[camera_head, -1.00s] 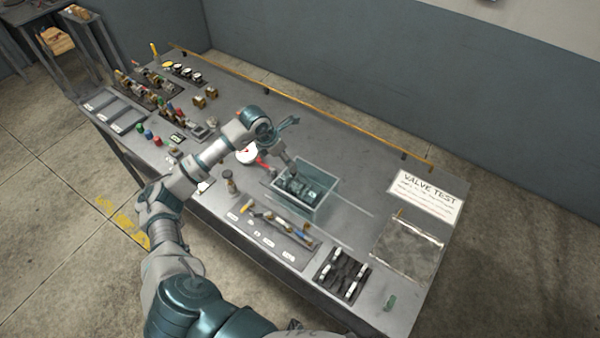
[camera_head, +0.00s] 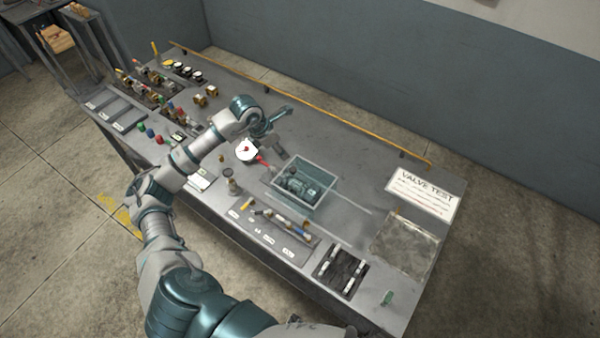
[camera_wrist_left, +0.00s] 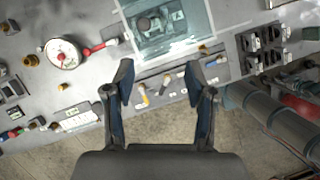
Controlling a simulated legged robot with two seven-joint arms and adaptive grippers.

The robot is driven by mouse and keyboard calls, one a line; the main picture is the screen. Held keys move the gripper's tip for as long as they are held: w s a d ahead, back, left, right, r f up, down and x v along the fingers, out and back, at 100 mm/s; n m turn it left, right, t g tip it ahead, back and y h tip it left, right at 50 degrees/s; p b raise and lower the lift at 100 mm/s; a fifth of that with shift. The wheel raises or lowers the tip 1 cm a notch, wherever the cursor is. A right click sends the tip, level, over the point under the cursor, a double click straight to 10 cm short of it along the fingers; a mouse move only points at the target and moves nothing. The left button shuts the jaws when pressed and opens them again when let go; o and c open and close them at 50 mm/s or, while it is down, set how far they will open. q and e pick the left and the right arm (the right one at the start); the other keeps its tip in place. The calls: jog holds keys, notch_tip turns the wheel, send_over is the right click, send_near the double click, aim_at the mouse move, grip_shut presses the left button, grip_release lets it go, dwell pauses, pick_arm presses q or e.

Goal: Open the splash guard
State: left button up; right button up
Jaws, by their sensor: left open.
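The splash guard (camera_head: 319,204) is a clear box-like cover on the bench, around a dark valve block (camera_head: 298,186). In the left wrist view the clear guard (camera_wrist_left: 204,22) is at the top centre, beyond the fingertips, with the block (camera_wrist_left: 150,24) inside. My left gripper (camera_head: 283,129) is open and empty, above the bench on the back-left side of the guard and apart from it. In the left wrist view its two spread fingers (camera_wrist_left: 160,76) have nothing between them. My right gripper is not in view.
A white dial gauge (camera_head: 246,149) with a red lever (camera_head: 263,162) stands left of the guard. A tool tray (camera_head: 275,236) and a dark slotted rack (camera_head: 341,270) lie in front. A yellow rail (camera_head: 310,104) runs along the back.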

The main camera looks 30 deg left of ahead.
pick_arm(q)
jog(key=v, duration=1.1)
jog(key=shift+r, duration=0.35)
jog(key=shift+s+d, duration=0.1)
